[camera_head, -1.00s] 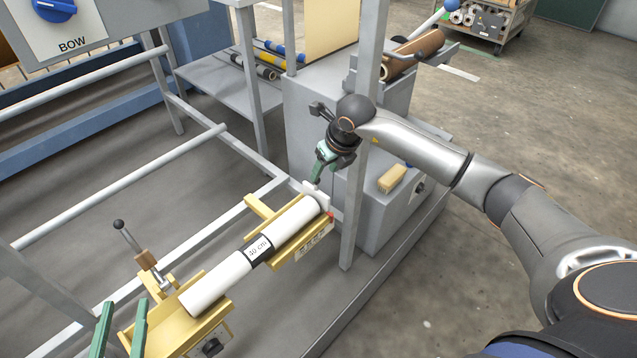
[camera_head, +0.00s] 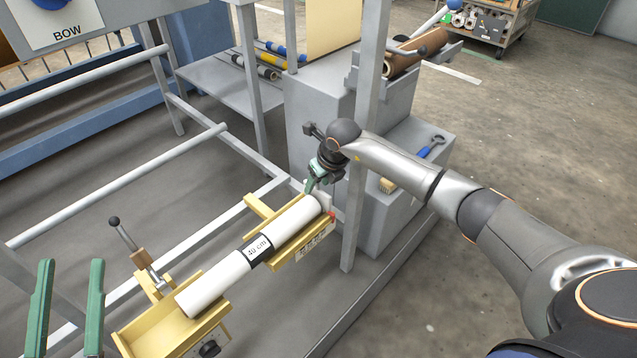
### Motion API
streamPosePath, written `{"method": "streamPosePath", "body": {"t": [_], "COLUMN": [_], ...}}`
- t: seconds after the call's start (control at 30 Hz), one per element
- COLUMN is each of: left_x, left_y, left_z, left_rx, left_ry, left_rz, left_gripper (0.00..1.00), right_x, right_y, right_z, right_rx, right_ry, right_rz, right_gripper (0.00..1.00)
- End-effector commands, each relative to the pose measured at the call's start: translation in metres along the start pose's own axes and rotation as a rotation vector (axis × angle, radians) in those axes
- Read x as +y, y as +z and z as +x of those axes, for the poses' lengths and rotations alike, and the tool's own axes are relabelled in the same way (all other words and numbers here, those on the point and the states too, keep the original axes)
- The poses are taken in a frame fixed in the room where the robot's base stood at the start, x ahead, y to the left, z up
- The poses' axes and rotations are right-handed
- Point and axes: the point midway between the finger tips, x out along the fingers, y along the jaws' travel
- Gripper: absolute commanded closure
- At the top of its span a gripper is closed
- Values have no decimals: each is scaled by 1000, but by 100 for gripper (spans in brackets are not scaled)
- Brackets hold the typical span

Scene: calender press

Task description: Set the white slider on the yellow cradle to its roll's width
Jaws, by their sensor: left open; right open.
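The white roll (camera_head: 215,282) lies along the yellow cradle (camera_head: 262,207), with a dark band and a "40 cm" label (camera_head: 258,246) at its middle. The white slider (camera_head: 327,201) is at the cradle's far right end, beside the roll's end; a small red mark shows just below it. My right gripper (camera_head: 309,189) has green fingers and is at the slider and roll end, partly covering them; I cannot tell whether it touches. My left gripper (camera_head: 70,263) is open and empty at the lower left, its two green fingers well apart, left of the cradle.
A lever with a black knob (camera_head: 115,222) stands by the cradle's near end. A black knob (camera_head: 209,349) is on its front. A grey upright post (camera_head: 361,150) stands close to my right arm. A grey cabinet (camera_head: 395,215) holds a blue-handled tool (camera_head: 430,148).

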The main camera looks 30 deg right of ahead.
Motion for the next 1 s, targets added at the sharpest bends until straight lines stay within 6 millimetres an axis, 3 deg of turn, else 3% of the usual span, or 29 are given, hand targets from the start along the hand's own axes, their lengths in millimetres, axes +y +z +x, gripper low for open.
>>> {"method": "streamPosePath", "body": {"t": [0.13, 0.6, 1.0], "left_x": [0, 0, 0], "left_y": [0, 0, 0], "left_z": [0, 0, 1], "left_rx": [0, -1, -3], "left_ry": [0, 0, 0], "left_rz": [0, -1, 0], "left_gripper": [50, 50, 50], "right_x": [0, 0, 1], "right_y": [0, 0, 0], "right_z": [0, 0, -1], "right_rx": [0, 0, 1], "right_ry": [0, 0, 0], "right_rz": [0, 1, 0], "right_gripper": [48, 100, 100]}}
